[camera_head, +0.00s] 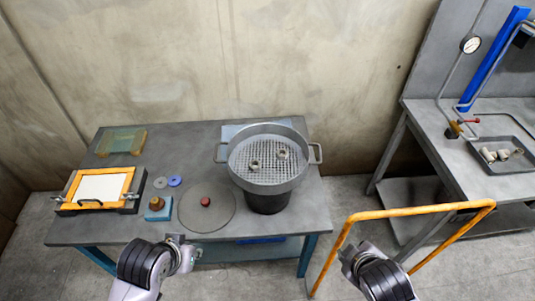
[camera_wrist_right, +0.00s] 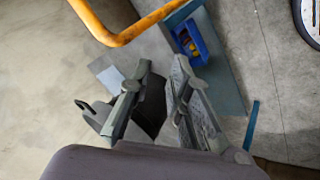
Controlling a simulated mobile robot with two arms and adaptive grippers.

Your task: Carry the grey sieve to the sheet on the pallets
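The grey sieve (camera_head: 240,172) is a round pan with a mesh floor and a loop handle on each side. It sits on top of a dark drum (camera_head: 267,201) on the workbench, with two small metal fittings (camera_head: 282,154) on its mesh. My left gripper (camera_head: 184,252) is in front of the bench's front edge, apart from the sieve; its fingers are too small to judge. My right gripper (camera_head: 352,254) is to the right of the bench, apart from the sieve. In the right wrist view its fingers (camera_wrist_right: 160,82) stand apart with nothing between them. I see no sheet on pallets.
The grey workbench (camera_head: 110,225) also holds an orange-framed screen (camera_head: 128,185), a yellowish block (camera_head: 122,140) and a flat disc (camera_head: 220,220). An orange rail (camera_head: 420,210) stands at the right. Behind it is a second bench (camera_head: 425,115) with a tray of fittings (camera_head: 512,170).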

